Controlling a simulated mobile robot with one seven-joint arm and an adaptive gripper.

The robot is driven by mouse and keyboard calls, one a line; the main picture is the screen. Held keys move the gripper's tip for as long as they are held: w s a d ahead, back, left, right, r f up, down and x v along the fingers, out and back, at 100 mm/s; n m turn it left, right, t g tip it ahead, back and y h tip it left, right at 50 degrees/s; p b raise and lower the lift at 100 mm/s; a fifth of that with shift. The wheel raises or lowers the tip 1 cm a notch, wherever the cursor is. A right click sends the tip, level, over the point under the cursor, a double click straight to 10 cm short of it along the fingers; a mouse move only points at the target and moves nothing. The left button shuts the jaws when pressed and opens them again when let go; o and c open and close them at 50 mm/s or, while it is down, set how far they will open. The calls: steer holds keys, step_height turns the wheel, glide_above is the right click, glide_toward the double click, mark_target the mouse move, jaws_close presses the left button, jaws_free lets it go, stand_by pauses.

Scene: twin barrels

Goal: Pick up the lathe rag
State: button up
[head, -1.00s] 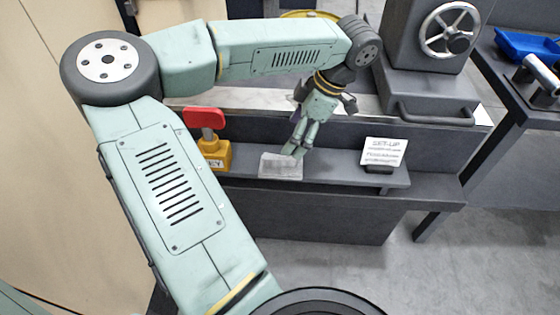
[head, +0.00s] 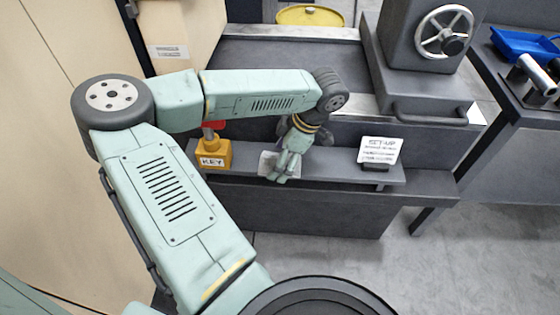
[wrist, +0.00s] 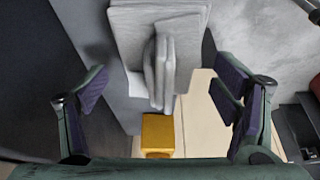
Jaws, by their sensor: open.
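The lathe rag (head: 266,161) is a light grey folded cloth on the narrow shelf (head: 330,172) along the front of the lathe. My gripper (head: 281,177) points down over it and hides its right part in the head view. In the wrist view the rag (wrist: 130,32) lies at the top centre, with a raised fold running down its middle. I cannot tell whether a finger touches the cloth.
A yellow block marked KEY (head: 213,154) stands left of the rag; its red handle is mostly hidden behind my arm. It also shows in the wrist view (wrist: 158,132). A SET-UP card (head: 380,150) stands to the right. The shelf between rag and card looks clear.

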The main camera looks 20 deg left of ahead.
mark_target(276, 155)
steer(key=c, duration=1.3)
steer(key=shift+o, duration=0.2)
steer(key=shift+r, duration=0.15)
steer(key=shift+r, duration=0.25)
step_height(276, 155, up, 3)
steer(key=shift+p, duration=0.8)
steer(key=s+d+r+b, duration=0.1)
steer(key=s+d, duration=0.1)
steer(key=s, duration=1.3)
steer(key=shift+s+d+r+b, duration=0.15)
steer(key=shift+s+d+b, duration=0.15)
steer(key=shift+s+d, duration=0.1)
steer(key=o, duration=0.6)
steer(key=c, duration=0.5)
